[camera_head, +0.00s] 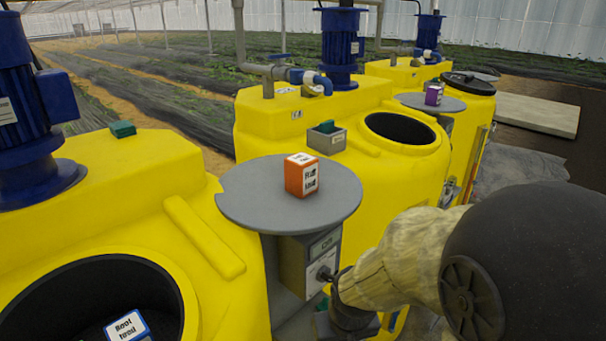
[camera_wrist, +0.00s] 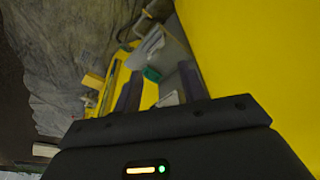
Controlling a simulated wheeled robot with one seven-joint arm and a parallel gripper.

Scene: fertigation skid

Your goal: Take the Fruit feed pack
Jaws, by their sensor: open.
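The Fruit feed pack (camera_head: 302,176) looks like the small orange box with a white label, whose small print I read only roughly. It stands upright on a round grey tabletop (camera_head: 245,205) between two yellow tanks. My gripper shows in the wrist view (camera_wrist: 160,88) with its two dark fingers apart and nothing clearly held between them. In the head view my arm comes in from the right, and its dark end is below and right of the tabletop, lower than the pack. The fingertips are hard to make out there.
A grey switch box (camera_head: 306,265) marked "Off" is under the tabletop, close to my arm's end. A Root feed pack (camera_head: 127,326) lies in the open left tank. A purple pack (camera_head: 433,95) stands on a farther round table. A green block (camera_head: 122,129) sits on the left tank.

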